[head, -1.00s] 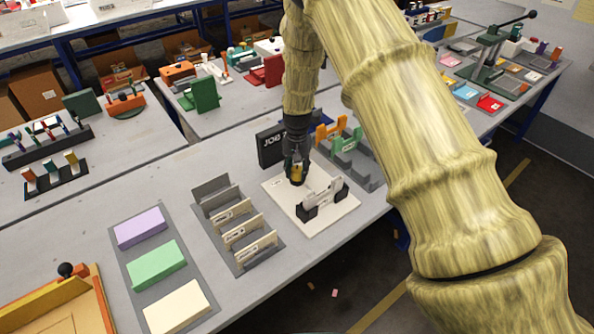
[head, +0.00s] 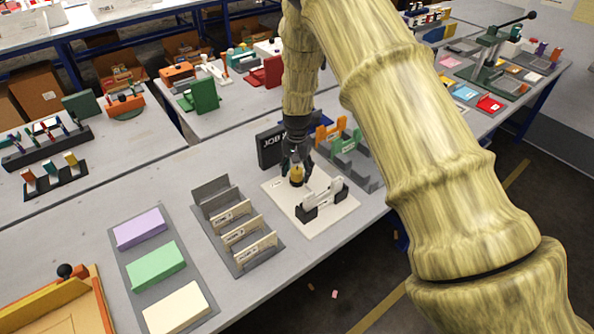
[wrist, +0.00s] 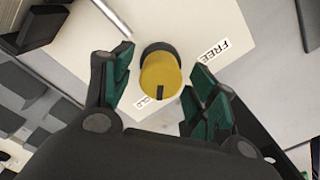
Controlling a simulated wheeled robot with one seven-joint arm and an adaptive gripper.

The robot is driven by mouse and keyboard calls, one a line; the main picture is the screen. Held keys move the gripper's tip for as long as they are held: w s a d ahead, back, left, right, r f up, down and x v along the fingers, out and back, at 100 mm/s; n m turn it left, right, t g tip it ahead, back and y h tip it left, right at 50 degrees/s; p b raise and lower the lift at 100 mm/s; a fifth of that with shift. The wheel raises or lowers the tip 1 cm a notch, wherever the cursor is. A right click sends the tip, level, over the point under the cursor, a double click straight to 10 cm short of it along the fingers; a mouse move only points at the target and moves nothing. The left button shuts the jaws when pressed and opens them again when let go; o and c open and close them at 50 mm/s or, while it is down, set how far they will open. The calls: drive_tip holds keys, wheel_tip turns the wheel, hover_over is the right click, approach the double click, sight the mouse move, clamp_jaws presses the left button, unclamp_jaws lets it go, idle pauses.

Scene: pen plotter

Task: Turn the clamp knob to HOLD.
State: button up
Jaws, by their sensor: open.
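The clamp knob (wrist: 160,72) has a yellow cap on a dark base and stands on a cream board (wrist: 262,22). Its black mark points to the lower side in the wrist view, close to a partly hidden label reading "OLD" (wrist: 150,101). The FREE label (wrist: 210,47) lies upper right of the knob. My gripper (wrist: 162,82) is open, with one green-padded finger on each side of the knob and visible gaps between. In the head view my gripper (head: 297,165) is just above the yellow knob (head: 297,177).
A black and white holder (head: 322,203) stands on the board in front of the knob. A grey rack with upright plates (head: 240,230) is to the left. A dark sign box (head: 270,147) and an orange and green rack (head: 345,145) stand close behind.

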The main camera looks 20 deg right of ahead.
sight(297, 170)
drive_tip(key=shift+r, duration=0.15)
wheel_tip(297, 170, up, 12)
idle(0.5)
idle(0.3)
